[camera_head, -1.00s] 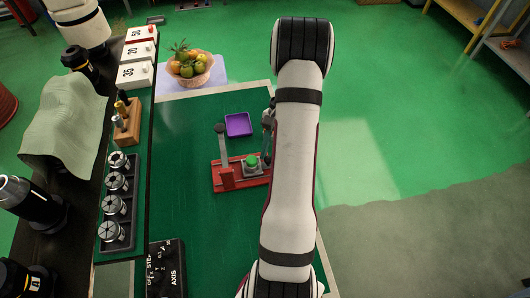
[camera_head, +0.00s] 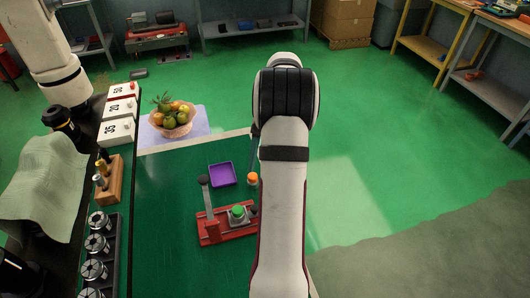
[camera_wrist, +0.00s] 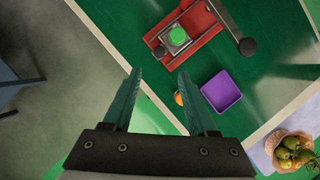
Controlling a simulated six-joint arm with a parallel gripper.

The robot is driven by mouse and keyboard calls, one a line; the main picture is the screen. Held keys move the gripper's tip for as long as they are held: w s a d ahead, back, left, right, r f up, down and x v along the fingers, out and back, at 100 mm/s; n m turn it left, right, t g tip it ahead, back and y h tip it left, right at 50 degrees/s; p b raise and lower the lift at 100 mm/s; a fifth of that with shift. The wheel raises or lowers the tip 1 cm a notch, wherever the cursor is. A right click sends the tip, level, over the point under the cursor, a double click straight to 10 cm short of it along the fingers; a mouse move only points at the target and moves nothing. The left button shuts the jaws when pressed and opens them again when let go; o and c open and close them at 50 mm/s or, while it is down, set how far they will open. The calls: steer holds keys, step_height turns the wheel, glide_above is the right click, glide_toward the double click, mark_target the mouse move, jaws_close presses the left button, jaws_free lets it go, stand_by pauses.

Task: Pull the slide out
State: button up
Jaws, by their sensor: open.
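A red fixture (camera_head: 212,238) stands on the green cart top, with a grey slide block (camera_head: 247,222) on it carrying a green round piece (camera_head: 238,211). A dark knob (camera_head: 252,210) sits at the block's right end. A grey lever arm with a dark end (camera_head: 203,180) rises at the fixture's left. In the wrist view the red fixture (camera_wrist: 204,43) and green piece (camera_wrist: 178,36) lie beyond the fingers. My gripper (camera_wrist: 158,75) is open and empty, apart from the fixture. In the head view my arm hides it.
A purple tray (camera_head: 222,174) and a small orange object (camera_head: 252,179) are beside the fixture. A fruit basket (camera_head: 171,122) stands at the back. Numbered boxes (camera_head: 117,131), a wooden holder (camera_head: 108,184) and a dark collet rack (camera_head: 109,246) line the left.

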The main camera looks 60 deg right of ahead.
steer(key=v, duration=0.4)
steer(key=shift+d+r, duration=0.1)
steer(key=shift+r, duration=0.05)
